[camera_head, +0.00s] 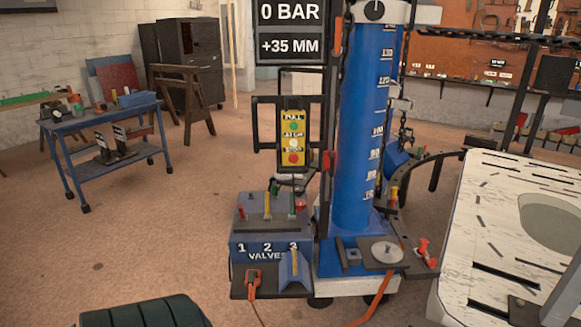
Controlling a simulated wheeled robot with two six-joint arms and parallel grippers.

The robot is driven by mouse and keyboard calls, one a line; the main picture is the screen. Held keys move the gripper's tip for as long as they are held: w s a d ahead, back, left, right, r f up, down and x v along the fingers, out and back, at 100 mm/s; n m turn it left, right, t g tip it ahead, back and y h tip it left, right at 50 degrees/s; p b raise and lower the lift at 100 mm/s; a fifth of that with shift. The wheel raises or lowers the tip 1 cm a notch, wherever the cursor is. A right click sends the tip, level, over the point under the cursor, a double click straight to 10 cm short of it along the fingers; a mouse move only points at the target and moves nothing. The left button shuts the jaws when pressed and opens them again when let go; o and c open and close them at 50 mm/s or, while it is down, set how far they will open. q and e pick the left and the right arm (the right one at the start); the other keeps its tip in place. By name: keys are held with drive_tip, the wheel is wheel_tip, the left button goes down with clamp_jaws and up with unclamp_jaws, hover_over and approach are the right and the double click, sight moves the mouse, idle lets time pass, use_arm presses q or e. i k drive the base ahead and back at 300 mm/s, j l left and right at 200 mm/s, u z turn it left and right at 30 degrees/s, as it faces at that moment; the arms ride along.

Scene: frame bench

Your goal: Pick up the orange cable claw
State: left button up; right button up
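A small orange claw-like piece (253,279), which looks like the cable claw, lies on the dark ledge at the front left of the blue valve block (258,240). A thin cable seems to run down from it. A blue V-shaped block (294,271) sits just to its right on the same ledge. Neither of my grippers can be made out in the head view.
A tall blue column (366,130) with a scale rises behind the valve block. An orange hose (377,298) runs from its base. A white slotted table (480,230) stands at the right. A dark ribbed object (145,312) is at the bottom left. Floor at left is open.

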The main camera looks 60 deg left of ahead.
sight(251, 281)
drive_tip(key=u, duration=2.1)
